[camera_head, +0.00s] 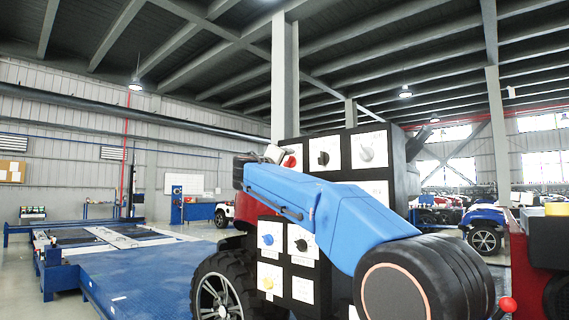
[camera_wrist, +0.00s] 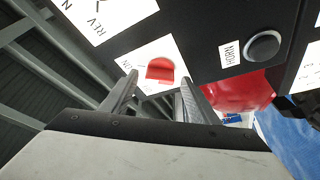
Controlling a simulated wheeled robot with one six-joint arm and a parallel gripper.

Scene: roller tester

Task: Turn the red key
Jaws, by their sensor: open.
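The red key (camera_wrist: 160,69) is a small red knob on a white label plate on a black panel, and it also shows in the head view (camera_head: 290,161) at the panel's upper left. My gripper (camera_wrist: 159,78) is open. In the wrist view its two grey fingers point at the key, one on the left and one on the right of it, with nothing held. I cannot tell whether the fingertips touch the panel. In the head view my gripper (camera_head: 272,154) is small, beside the key's left, and partly hidden by my blue arm.
The black panel (camera_head: 303,134) carries other knobs: a black one (camera_head: 323,158), a grey one (camera_head: 366,153) and a blue one (camera_head: 268,239). A round button (camera_wrist: 263,47) marked HORN sits right of the key. A large wheel (camera_head: 222,293) stands below. The blue floor platform (camera_head: 140,275) is clear.

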